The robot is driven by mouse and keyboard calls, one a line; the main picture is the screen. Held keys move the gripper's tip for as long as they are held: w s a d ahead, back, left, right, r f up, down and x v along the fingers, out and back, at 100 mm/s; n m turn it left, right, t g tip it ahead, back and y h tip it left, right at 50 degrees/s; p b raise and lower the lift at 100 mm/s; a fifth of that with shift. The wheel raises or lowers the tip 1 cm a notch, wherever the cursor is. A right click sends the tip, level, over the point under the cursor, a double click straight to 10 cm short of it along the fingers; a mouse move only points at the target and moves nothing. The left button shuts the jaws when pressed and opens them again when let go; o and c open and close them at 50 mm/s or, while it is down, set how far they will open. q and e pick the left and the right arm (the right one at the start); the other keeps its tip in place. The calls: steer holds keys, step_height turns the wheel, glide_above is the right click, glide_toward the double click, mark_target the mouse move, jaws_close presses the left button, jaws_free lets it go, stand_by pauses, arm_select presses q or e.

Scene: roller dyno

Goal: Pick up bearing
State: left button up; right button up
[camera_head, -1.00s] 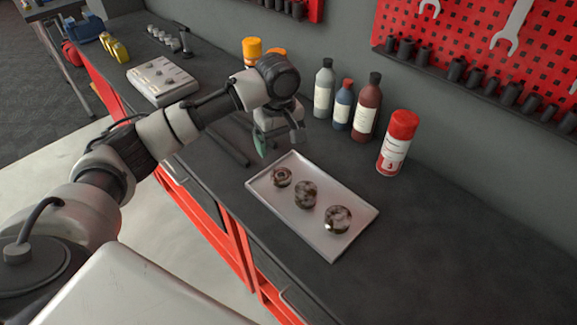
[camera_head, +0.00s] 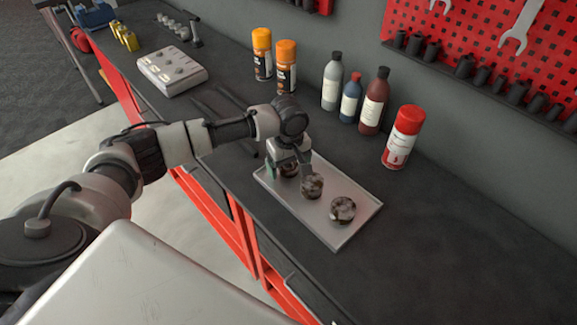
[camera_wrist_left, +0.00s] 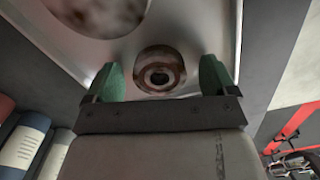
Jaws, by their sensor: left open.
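Three rusty, round bearings lie on a pale metal tray (camera_head: 345,240) on the dark workbench. The left-end bearing (camera_head: 289,170) is partly hidden by my left gripper (camera_head: 289,172). The middle bearing (camera_head: 311,186) and the right-end bearing (camera_head: 343,210) are in plain view. In the left wrist view, one bearing with a dark centre hole (camera_wrist_left: 159,73) sits between and just beyond the open green fingers (camera_wrist_left: 164,80). I cannot tell whether the fingers touch it. A second bearing (camera_wrist_left: 97,12) shows blurred at the upper left. My right gripper is not in view.
A red-capped spray can (camera_head: 402,138) and several bottles, one dark red (camera_head: 373,104), stand behind the tray. Two orange-capped cans (camera_head: 286,66) stand behind my left arm. A grey box (camera_head: 171,70) lies farther left. The bench to the right of the tray is clear.

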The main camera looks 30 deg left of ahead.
arm_select(q)
steer(key=c, duration=1.1)
steer(key=shift+r, duration=0.15)
